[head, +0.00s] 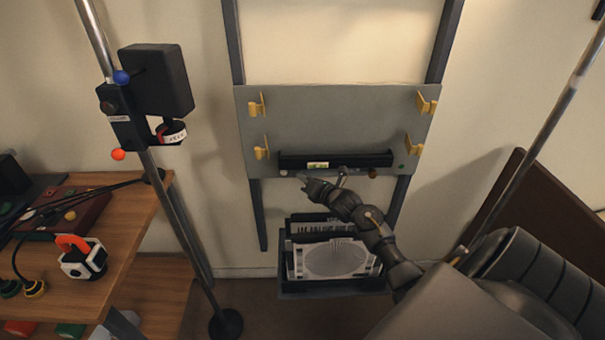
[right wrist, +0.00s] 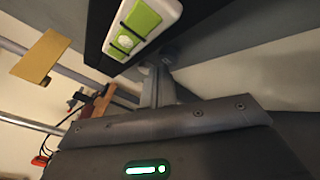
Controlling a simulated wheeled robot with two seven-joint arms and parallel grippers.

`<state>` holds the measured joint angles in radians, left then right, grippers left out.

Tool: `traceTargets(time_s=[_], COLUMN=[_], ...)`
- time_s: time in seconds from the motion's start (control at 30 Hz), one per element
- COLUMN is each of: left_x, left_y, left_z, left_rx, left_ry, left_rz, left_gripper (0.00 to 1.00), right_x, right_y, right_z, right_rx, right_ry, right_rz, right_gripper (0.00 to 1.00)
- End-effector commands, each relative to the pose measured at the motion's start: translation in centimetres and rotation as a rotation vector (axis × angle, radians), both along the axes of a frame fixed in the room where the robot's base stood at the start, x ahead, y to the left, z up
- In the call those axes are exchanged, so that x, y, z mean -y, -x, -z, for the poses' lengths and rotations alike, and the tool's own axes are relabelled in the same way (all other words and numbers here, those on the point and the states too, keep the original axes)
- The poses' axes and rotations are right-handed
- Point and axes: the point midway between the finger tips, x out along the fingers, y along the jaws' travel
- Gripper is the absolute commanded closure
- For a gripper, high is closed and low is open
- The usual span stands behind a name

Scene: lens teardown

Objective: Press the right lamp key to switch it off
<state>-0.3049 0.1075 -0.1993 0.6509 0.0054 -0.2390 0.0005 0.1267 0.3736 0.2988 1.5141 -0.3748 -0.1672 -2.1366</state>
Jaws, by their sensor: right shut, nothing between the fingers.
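A grey panel (head: 340,110) on the wall carries a black bar (head: 350,161) along its lower part. A small white and green piece (head: 318,165) sits on the bar; in the right wrist view it is a green and white plate (right wrist: 135,28) with a round white button. A small dark reddish knob (head: 372,172) shows under the bar's right end. I cannot tell which part is the right lamp key. My right gripper (head: 303,178) is shut and empty, just below the bar's left part; its fingers (right wrist: 160,72) show close below the plate in the wrist view. My left gripper is out of view.
Yellow hooks (head: 257,106) stick out from the panel. A black tray (head: 330,290) with flat items hangs below. A pole with a black box (head: 155,80) and a wooden shelf (head: 125,235) with cables stand at left. Another pole (head: 540,130) rises at right.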

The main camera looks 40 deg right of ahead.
Motion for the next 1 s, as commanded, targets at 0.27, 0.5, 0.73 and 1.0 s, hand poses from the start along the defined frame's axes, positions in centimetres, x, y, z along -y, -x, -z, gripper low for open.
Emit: traceTargets(time_s=[0.27, 0.5, 0.73, 1.0], left_x=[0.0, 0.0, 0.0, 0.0], left_y=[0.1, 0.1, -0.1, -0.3], left_z=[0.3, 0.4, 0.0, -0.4], left_rx=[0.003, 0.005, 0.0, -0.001], left_ry=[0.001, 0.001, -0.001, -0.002], left_rz=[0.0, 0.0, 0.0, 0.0], left_gripper=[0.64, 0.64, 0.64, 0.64], right_x=[0.2, 0.3, -0.3, -1.0], right_y=[-0.3, -0.3, 0.3, 1.1], right_z=[0.1, 0.1, 0.1, 0.1], right_rx=[0.0, 0.0, -0.001, 0.0], right_ry=[0.0, 0.0, 0.001, 0.0], right_rz=[0.0, 0.001, 0.0, 0.0], right_gripper=[1.0, 1.0, 1.0, 1.0])
